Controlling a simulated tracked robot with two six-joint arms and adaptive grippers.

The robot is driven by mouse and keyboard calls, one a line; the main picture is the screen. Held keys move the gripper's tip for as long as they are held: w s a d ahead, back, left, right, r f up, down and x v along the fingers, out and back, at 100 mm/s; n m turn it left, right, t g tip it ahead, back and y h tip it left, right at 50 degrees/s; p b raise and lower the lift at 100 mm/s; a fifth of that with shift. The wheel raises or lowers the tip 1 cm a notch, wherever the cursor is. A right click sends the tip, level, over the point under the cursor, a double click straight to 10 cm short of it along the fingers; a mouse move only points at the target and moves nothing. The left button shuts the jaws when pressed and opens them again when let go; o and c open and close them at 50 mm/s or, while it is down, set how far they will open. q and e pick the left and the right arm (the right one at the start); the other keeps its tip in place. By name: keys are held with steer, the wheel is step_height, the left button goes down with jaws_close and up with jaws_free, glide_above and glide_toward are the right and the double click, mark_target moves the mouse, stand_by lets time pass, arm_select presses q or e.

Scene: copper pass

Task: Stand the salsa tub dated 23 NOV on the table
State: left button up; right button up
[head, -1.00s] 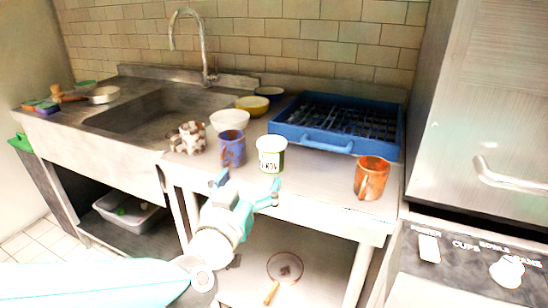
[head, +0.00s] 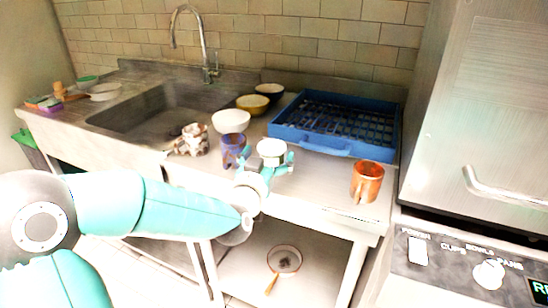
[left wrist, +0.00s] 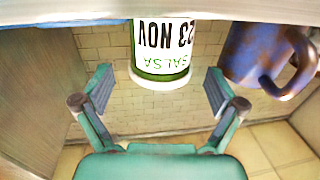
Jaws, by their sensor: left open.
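The white and green salsa tub (head: 271,147) stands on the steel table (head: 316,199) near its front edge, white end up. In the left wrist view its label (left wrist: 163,45) shows upside down and reads 23 NOV and SALSA. My left gripper (head: 270,164) is open at the front of the tub and hides its lower part. In the left wrist view the tub shows between the two spread fingers (left wrist: 157,92), beyond their tips, and I see no grip on it. My right gripper is out of view.
A blue-purple mug (head: 231,146) stands close left of the tub, its handle showing in the left wrist view (left wrist: 290,78). A patterned mug (head: 194,139), bowls (head: 231,121) and a blue rack (head: 312,143) are near. An orange mug (head: 366,183) stands right; table between is clear.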

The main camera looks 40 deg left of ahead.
mark_target(272, 146)
arm_select(q)
steer(key=x, duration=0.3)
steer(key=shift+w, duration=0.1)
steer(key=shift+c, duration=0.3)
steer(key=c, duration=1.4)
steer(key=shift+o, duration=0.2)
